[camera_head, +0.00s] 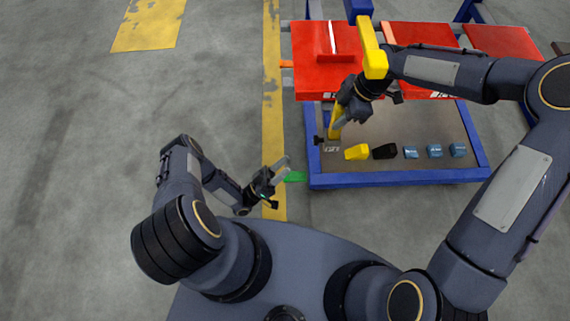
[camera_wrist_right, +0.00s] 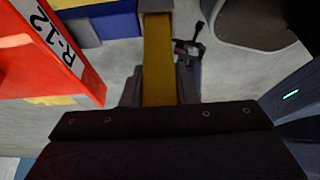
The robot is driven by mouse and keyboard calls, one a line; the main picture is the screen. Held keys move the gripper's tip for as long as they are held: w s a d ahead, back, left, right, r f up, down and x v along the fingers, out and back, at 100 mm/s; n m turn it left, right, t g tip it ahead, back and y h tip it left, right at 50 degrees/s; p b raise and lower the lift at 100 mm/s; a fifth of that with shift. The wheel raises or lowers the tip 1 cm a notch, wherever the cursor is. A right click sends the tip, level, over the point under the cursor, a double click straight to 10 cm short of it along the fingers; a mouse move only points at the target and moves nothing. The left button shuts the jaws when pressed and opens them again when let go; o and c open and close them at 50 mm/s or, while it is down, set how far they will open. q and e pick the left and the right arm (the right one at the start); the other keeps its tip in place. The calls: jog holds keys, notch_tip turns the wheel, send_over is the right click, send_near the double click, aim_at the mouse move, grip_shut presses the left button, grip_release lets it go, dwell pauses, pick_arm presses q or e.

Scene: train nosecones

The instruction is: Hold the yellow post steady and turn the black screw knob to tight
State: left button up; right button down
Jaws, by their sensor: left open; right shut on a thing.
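The yellow post (camera_head: 335,130) stands at the left end of the blue-framed tray, its upper part hidden by my right gripper (camera_head: 346,108). That gripper is shut on the post; in the right wrist view the post (camera_wrist_right: 159,65) runs up between the fingers. A small black part (camera_head: 319,141), which looks like the screw knob, sits beside the post at the frame's left edge; whether it is tight cannot be told. My left gripper (camera_head: 283,171) is open and empty, left of the tray and apart from the knob. A dark part in the wrist view is unclear.
The blue-framed tray (camera_head: 400,180) holds a yellow block (camera_head: 356,152), a black block (camera_head: 385,151) and several blue pieces. Floor at left is clear.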

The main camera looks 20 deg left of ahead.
jog(key=c, duration=1)
grip_release()
jog(key=shift+c, duration=0.2)
